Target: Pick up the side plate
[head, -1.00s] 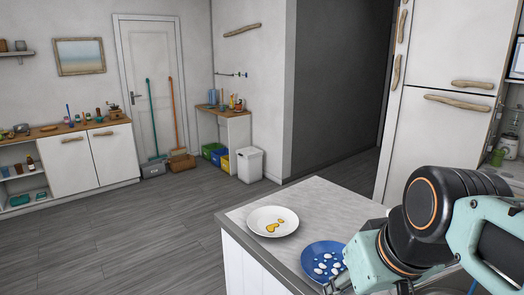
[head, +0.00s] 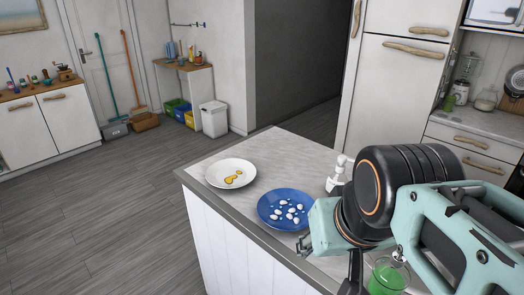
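Two plates lie on the grey countertop (head: 290,150) of the island. One is a white plate (head: 216,181) with yellow blotches in its middle. The other is a blue plate (head: 270,217) with white spots, to its right and nearer. I cannot tell from the labels or size alone which is the side plate. My gripper (head: 328,258) is just right of the blue plate in the picture, mostly hidden behind its own teal housing. Parts of dark fingers show below it. No plate is seen in it, and its opening is not clear.
A white pump bottle (head: 337,176) stands behind my arm on the countertop. A glass of green liquid (head: 388,277) stands under my arm. The grey floor (head: 120,210) left of the island is clear. A white bin (head: 213,119) stands by the far wall.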

